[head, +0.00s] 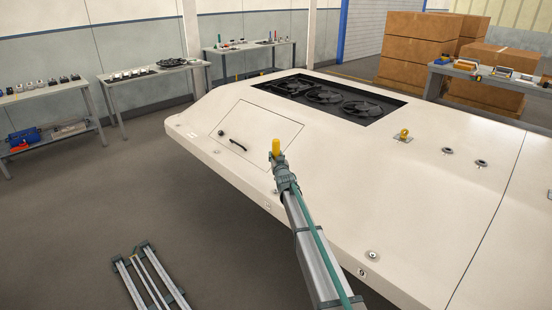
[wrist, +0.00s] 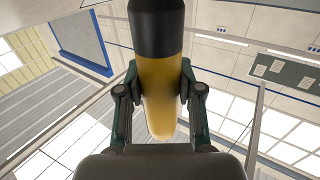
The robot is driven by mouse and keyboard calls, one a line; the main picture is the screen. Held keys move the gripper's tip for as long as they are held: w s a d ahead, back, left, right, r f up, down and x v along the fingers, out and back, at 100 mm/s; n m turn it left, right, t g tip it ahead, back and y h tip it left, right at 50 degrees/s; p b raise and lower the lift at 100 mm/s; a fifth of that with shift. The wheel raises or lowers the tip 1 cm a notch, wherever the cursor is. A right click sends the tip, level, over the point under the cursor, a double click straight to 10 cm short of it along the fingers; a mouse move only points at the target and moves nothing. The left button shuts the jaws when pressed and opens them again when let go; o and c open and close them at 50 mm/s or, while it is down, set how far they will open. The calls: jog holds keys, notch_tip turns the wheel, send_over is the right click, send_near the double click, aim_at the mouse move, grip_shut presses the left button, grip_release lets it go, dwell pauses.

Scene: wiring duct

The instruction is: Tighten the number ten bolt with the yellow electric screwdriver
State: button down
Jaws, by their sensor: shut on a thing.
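The yellow electric screwdriver (head: 276,147) is in my gripper (head: 280,160), above the front left part of a large white housing. In the wrist view, the screwdriver's yellow body (wrist: 161,95) with its black section (wrist: 156,28) sits between the two fingers (wrist: 158,78), which are shut on it. Its tip cannot be made out. A bolt (head: 372,254) sits near the housing's front edge, beside a small number label (head: 362,272) that looks like 9. Another small label (head: 268,205) lies farther left along the edge. I cannot tell which bolt is number ten.
The white housing (head: 440,215) has a recessed bay with three fans (head: 323,95) and a yellow fitting (head: 403,134) on top. Workbenches (head: 155,72) stand behind at left, cardboard boxes (head: 415,55) at back right. Metal rails (head: 150,280) are on the floor.

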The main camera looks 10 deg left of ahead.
jog(key=shift+f+b, duration=1.95)
jog(key=shift+f, duration=0.6)
jog(key=shift+b, duration=0.65)
jog(key=shift+f+b, duration=0.65)
jog(key=shift+f, duration=0.25)
dwell(0.7)
jog(key=shift+f+b, duration=0.15)
jog(key=shift+b, duration=0.5)
dwell(0.5)
dwell(0.6)
jog(key=shift+r+p, duration=1.5)
jog(key=shift+r, duration=1.6)
